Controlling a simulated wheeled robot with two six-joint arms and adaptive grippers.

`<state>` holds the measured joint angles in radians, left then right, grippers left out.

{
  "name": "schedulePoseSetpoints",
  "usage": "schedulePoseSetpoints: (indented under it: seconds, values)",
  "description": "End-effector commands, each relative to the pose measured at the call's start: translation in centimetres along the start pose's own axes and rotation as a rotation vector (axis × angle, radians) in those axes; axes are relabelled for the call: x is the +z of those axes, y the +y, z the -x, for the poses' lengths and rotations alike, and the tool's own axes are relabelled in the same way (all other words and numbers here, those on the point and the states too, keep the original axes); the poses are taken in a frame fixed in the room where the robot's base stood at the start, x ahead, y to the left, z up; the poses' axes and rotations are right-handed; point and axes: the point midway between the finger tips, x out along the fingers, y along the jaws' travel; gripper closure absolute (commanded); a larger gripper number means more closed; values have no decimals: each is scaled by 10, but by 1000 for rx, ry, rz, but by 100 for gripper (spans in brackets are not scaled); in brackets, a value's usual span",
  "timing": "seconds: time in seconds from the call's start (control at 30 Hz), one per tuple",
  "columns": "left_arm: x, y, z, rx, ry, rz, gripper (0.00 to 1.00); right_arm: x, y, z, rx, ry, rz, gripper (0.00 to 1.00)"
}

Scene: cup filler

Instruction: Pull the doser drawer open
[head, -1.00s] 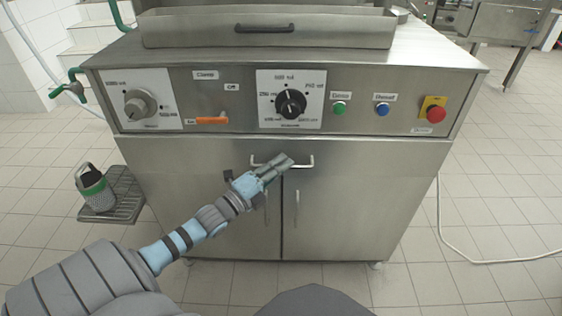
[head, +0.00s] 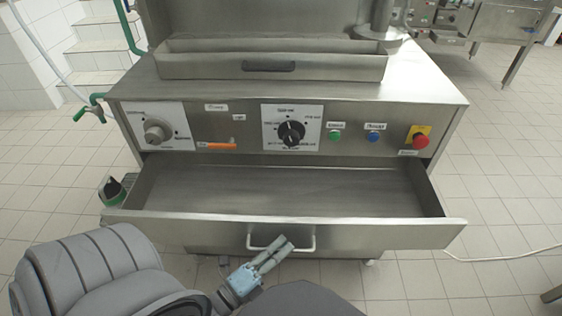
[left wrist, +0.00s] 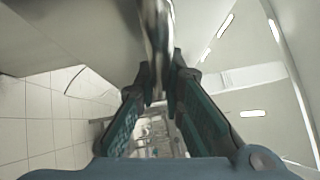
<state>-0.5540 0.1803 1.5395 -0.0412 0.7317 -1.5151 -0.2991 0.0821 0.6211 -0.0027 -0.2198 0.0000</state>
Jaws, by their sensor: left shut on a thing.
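The doser drawer (head: 285,190) stands well out from the front of the steel machine, and its empty inside shows from above. Its bar handle (head: 307,242) is at the middle of the drawer front. My left gripper (head: 278,248) is at the handle and shut on it. In the left wrist view the shiny handle bar (left wrist: 155,45) runs between the two fingers (left wrist: 157,90). My right gripper is in neither view.
A long trough (head: 270,66) sits on top. A white hose (head: 500,254) lies on the floor at right.

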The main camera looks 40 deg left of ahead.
Motion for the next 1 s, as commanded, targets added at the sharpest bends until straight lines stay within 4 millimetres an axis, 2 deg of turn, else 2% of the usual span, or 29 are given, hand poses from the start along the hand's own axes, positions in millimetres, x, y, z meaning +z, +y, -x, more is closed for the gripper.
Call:
schedulePoseSetpoints:
  seconds: [0.2, 0.53, 0.57, 0.67, 1.0]
  values:
    - [-10, -2, 10, 1, 1, -1, 100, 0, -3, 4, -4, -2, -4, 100]
    - [-11, -2, 11, 1, 1, -1, 100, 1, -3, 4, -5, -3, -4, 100]
    - [-11, -2, 11, 2, 1, -1, 88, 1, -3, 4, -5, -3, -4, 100]
    - [-10, -2, 11, 1, 1, -1, 72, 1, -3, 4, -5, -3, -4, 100]
    - [-10, -2, 13, 0, 1, 0, 70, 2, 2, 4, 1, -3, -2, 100]
